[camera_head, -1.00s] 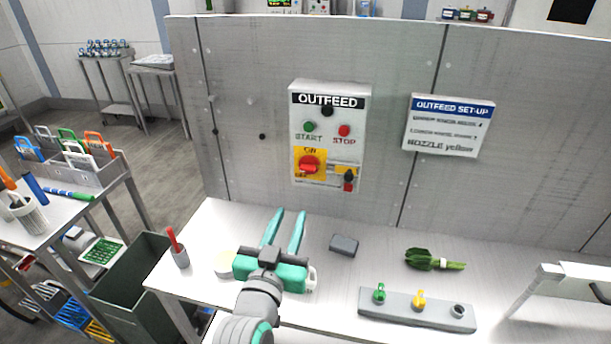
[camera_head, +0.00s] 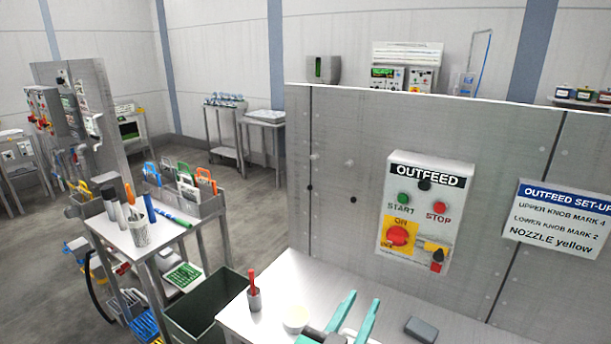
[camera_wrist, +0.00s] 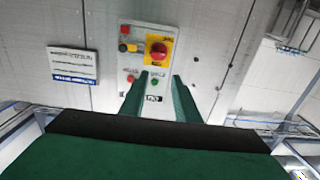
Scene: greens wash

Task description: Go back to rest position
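My gripper (camera_head: 356,318) is at the lower middle of the head view, above the steel table. Its two green fingers are apart with nothing between them. In the wrist view the fingers (camera_wrist: 157,95) also stand apart and point toward the OUTFEED panel (camera_wrist: 150,50), which appears upside down there. In the head view the OUTFEED panel (camera_head: 424,210) is on the grey wall, with green START and red STOP buttons, a red rotary switch on yellow (camera_head: 399,236) and a small knob below.
A grey block (camera_head: 421,329), a cup with a red-handled tool (camera_head: 254,298) and a pale round item (camera_head: 296,318) are on the table (camera_head: 325,280). A green bin (camera_head: 205,310) and a tool cart (camera_head: 187,227) stand left.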

